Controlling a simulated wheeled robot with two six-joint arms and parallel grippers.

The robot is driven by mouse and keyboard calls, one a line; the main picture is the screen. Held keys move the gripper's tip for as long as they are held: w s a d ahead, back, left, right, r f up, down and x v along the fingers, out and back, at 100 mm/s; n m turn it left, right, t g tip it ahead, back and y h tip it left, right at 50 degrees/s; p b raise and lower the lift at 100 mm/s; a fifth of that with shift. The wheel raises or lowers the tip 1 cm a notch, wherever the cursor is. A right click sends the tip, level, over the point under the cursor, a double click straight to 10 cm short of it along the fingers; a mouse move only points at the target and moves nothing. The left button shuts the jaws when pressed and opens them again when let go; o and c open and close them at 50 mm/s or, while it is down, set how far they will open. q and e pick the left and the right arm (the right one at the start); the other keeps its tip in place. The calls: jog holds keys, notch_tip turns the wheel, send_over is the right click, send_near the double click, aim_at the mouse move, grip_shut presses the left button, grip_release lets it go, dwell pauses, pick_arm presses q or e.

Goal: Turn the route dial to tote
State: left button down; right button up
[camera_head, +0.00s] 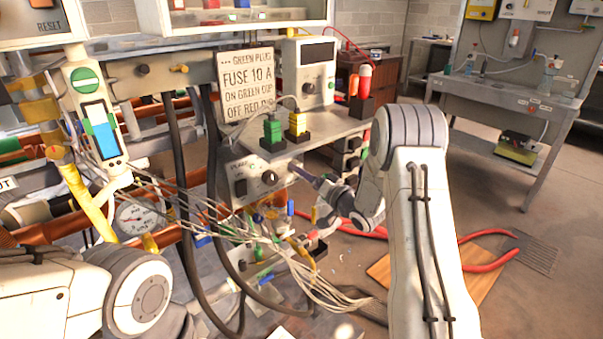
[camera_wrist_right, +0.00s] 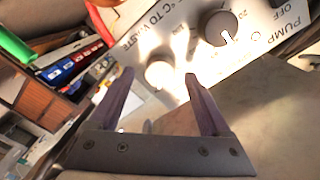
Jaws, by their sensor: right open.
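A pale, glare-lit round knob (camera_wrist_right: 158,74) sits on the panel beside printing that reads "TO WASTE"; it looks like the route dial. Its pointer and setting cannot be read. My right gripper (camera_wrist_right: 160,80) is open, its two purple fingers on either side of the knob in the wrist view. I cannot tell whether they touch it. In the head view the right gripper (camera_head: 303,174) reaches the panel from the right, and the route dial is hidden there. My left arm shows at lower left, but its gripper is not in view.
A dark knob (camera_wrist_right: 221,28) with a number scale is beside the route dial; it also shows in the head view (camera_head: 269,177). Green (camera_head: 272,129) and yellow (camera_head: 297,122) plugs stand on the shelf above.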

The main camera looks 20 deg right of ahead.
jog(key=shift+x, duration=0.8)
grip_shut()
